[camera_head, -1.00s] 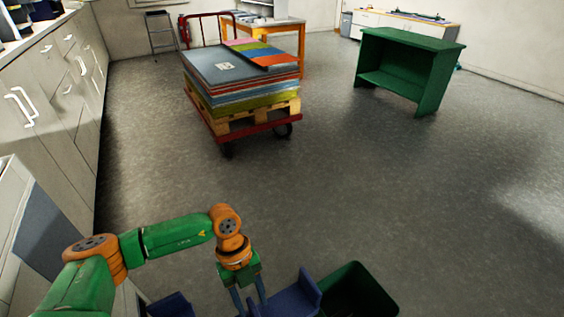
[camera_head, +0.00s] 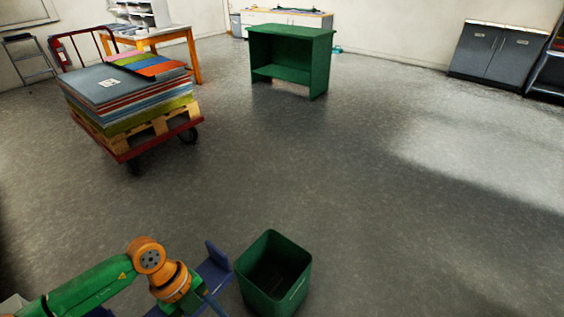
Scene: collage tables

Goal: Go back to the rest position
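My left arm comes in at the lower left, green with orange joints. Its gripper (camera_head: 196,304) points down at the bottom edge. One blue-grey finger shows, but the tips are cut off or hidden, so I cannot tell its opening. Nothing can be seen held in it. My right gripper is not in view.
An open, empty-looking dark green bin (camera_head: 293,288) is just right of my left gripper, beside blue parts. A red cart (camera_head: 123,157) with a pallet of coloured sheets stands left. A green shelf table (camera_head: 290,33) and dark cabinet (camera_head: 497,55) are farther back. The middle floor is clear.

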